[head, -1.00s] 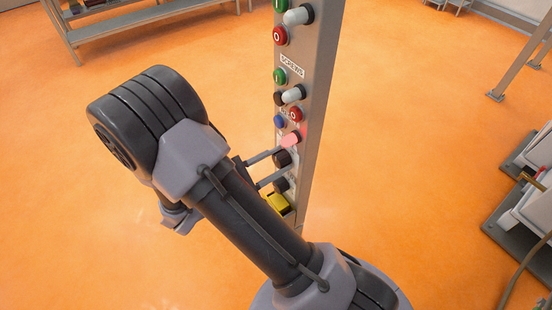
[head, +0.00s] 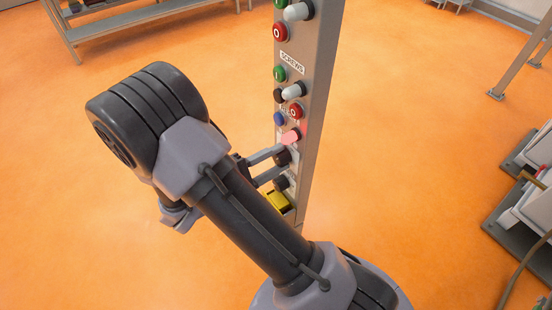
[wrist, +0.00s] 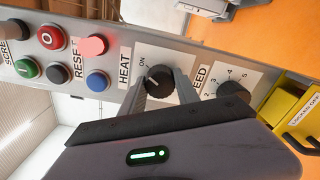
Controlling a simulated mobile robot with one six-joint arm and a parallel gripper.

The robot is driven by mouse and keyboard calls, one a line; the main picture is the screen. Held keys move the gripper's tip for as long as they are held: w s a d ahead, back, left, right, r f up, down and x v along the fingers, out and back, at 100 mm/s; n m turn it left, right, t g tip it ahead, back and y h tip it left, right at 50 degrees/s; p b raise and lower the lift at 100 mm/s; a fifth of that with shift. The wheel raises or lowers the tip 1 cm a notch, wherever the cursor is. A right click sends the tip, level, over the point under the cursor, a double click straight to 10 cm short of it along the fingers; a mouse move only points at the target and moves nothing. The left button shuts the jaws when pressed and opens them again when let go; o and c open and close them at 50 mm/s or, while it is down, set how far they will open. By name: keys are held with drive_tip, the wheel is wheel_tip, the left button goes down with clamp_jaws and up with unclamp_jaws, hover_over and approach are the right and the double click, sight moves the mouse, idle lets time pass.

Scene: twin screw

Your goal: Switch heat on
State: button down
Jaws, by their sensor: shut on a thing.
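The black HEAT knob (wrist: 159,79) sits on the grey control panel, beside the HEAT label (wrist: 124,68) and a small ON mark (wrist: 142,62) in the wrist view. My gripper (wrist: 161,83) has one finger on each side of this knob and is shut on it. I cannot clearly tell where the knob points. In the head view, the knob (head: 283,157) shows on the lower part of the panel post (head: 315,100), with my gripper (head: 279,162) reaching it from the left.
The numbered SPEED knob (wrist: 233,93) is close to the right finger. Beyond it is a yellow switch block (wrist: 300,112). A lit pink lamp (wrist: 94,46), a blue button (wrist: 97,81) and a red button (wrist: 51,37) lie to the left. Open orange floor (head: 420,130) surrounds the post.

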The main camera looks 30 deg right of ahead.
idle(0.3)
drive_tip(key=c, duration=0.9)
unclamp_jaws()
drive_tip(key=a+p, duration=0.4)
drive_tip(key=a, duration=1.3)
drive_tip(key=shift+s+a, duration=0.25)
drive_tip(key=shift+s, duration=0.05)
